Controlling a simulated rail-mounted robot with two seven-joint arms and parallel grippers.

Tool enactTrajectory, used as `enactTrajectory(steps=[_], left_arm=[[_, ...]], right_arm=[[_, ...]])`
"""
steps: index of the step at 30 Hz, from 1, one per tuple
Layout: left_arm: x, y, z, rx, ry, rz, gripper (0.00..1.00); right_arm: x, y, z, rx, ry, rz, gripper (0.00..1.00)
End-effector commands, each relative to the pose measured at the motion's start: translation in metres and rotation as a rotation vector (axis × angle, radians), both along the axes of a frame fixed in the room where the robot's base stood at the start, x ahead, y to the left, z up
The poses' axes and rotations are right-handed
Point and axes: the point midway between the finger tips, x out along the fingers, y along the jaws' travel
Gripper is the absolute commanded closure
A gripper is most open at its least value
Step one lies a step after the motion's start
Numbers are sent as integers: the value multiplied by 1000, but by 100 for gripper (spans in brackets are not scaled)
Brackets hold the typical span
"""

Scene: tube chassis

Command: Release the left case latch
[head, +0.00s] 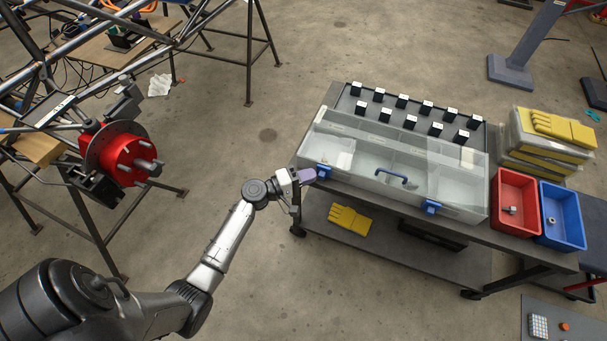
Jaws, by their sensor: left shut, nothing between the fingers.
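A clear case (345,157) with a translucent lid lies on the grey cart. The lid looks closed. Its left latch (323,172) is blue and sits on the front wall near the left end. A second blue latch (431,207) is on the right of the front wall, and a blue handle (391,176) is between them. My left gripper (309,176) is shut and empty, with its fingertips just left of the left latch. I cannot tell whether they touch it, or whether the latch is fastened. My right gripper is not in view.
Several black blocks stand on a tray (345,103) behind the case. A tube chassis (60,80) is at the left. Floor between is open.

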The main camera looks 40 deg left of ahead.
Motion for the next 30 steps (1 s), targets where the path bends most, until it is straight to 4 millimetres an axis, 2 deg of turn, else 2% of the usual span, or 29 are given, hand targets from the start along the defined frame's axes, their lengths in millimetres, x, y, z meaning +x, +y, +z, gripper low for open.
enactTrajectory(steps=[11, 19, 30], left_arm=[[1, -3, 0, 0, 0, -1, 100], [14, -37, 0, -1, -2, -1, 100], [15, -37, 0, 1, -1, -2, 100]], right_arm=[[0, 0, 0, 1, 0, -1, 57], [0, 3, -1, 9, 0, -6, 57], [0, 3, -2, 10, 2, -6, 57]])
